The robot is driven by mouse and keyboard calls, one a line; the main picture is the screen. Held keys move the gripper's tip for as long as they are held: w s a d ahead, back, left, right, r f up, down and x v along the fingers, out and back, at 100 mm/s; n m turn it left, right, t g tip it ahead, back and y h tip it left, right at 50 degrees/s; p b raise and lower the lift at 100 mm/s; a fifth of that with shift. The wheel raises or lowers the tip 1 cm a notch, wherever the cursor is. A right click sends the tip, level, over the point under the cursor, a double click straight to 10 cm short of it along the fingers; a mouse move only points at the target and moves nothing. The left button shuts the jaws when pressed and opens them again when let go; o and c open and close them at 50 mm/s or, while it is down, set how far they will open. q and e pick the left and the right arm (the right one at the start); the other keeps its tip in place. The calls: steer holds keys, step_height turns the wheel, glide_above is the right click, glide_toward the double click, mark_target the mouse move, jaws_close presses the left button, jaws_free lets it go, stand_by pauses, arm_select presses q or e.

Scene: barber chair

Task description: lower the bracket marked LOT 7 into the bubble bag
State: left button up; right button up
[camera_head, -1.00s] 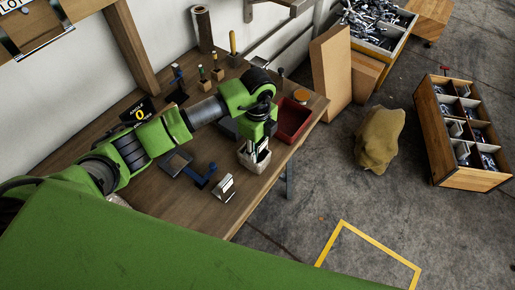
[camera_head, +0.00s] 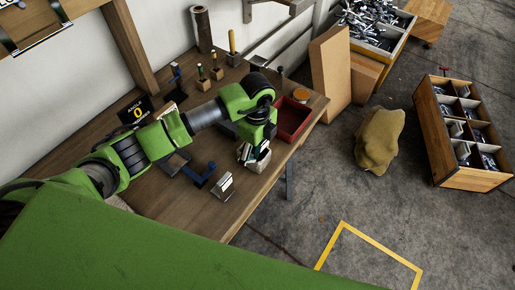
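My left gripper (camera_head: 248,151) is at the end of the green arm, low over the right part of the workbench (camera_head: 205,215). A small pale, open-topped thing, perhaps the bubble bag (camera_head: 261,161), stands right beside and partly behind its fingers. The fingers are small and dark-striped here, so I cannot tell whether they hold anything or touch the bag. A shiny metal bracket-like piece (camera_head: 223,186) lies on the bench nearer to me, apart from the gripper. No LOT 7 marking can be read on it. My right gripper is out of view.
A red bin (camera_head: 293,119) stands behind the gripper near the bench's right edge. A blue clamp-like tool (camera_head: 200,176) lies left of the metal piece. A black sign with a yellow 0 (camera_head: 136,112) stands at the back left. The front of the bench is clear.

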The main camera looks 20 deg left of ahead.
arm_select(q)
steer(key=shift+f, duration=0.75)
steer(key=shift+s+r, duration=0.25)
steer(key=shift+r, duration=0.05)
steer(key=shift+f, duration=0.1)
step_height(320, 180, up, 13)
steer(key=shift+w+f, duration=0.2)
steer(key=shift+w, duration=0.05)
stand_by(0.4)
